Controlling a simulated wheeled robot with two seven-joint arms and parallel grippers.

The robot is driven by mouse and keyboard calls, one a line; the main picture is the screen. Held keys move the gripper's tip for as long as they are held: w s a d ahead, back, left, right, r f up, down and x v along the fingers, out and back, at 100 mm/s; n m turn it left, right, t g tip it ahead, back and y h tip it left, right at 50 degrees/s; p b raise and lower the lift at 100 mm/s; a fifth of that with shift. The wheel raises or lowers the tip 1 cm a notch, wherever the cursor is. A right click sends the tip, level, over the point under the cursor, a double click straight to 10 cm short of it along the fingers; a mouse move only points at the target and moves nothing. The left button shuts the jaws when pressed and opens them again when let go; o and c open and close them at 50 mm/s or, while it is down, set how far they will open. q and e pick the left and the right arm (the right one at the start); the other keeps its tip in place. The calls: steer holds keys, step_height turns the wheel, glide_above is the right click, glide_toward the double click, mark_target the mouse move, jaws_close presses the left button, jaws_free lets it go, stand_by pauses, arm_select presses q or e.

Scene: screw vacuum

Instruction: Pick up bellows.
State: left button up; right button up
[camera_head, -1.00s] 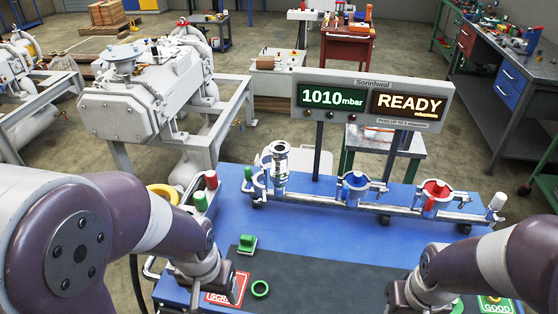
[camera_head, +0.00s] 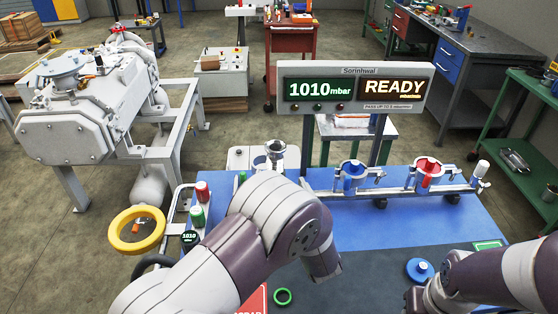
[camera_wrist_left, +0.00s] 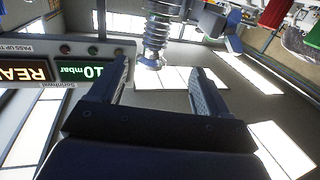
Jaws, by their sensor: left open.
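The metal bellows (camera_head: 275,149) stands upright at the left station of the rail on the blue table; in the head view only its upper end shows above my left arm. In the left wrist view, which is upside down, its ribbed silver body (camera_wrist_left: 155,38) hangs from the top edge, ahead of the fingers and between their lines. My left gripper (camera_wrist_left: 162,82) is open and empty, with a gap between it and the bellows. In the head view my left arm hides this gripper. My right arm is at the lower right, its gripper not visible.
A display (camera_head: 351,90) reading 1010 mbar and READY stands behind the rail. Blue (camera_head: 353,170) and red (camera_head: 428,172) clamps sit further right on the rail. Red and green posts stand at left.

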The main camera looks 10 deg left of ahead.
mark_target(278, 163)
arm_select(q)
steer(key=x, duration=0.3)
steer(key=p+x, duration=0.1)
steer(key=x, duration=0.3)
steer(key=d+p+x, duration=0.1)
steer(key=x, duration=0.3)
steer(key=shift+w+a+r, duration=0.2)
steer(key=shift+w+r, duration=0.2)
steer(key=shift+w, duration=0.1)
steer(key=shift+w+a+f, duration=0.15)
steer(key=shift+w+a, duration=0.15)
steer(key=shift+w, duration=0.1)
steer(key=shift+s, duration=0.1)
steer(key=c, duration=1.2)
arm_select(e)
steer(key=shift+d+r, duration=0.15)
steer(key=shift+r, duration=0.4)
steer(key=shift+d+r, duration=0.15)
steer(key=shift+r, duration=0.4)
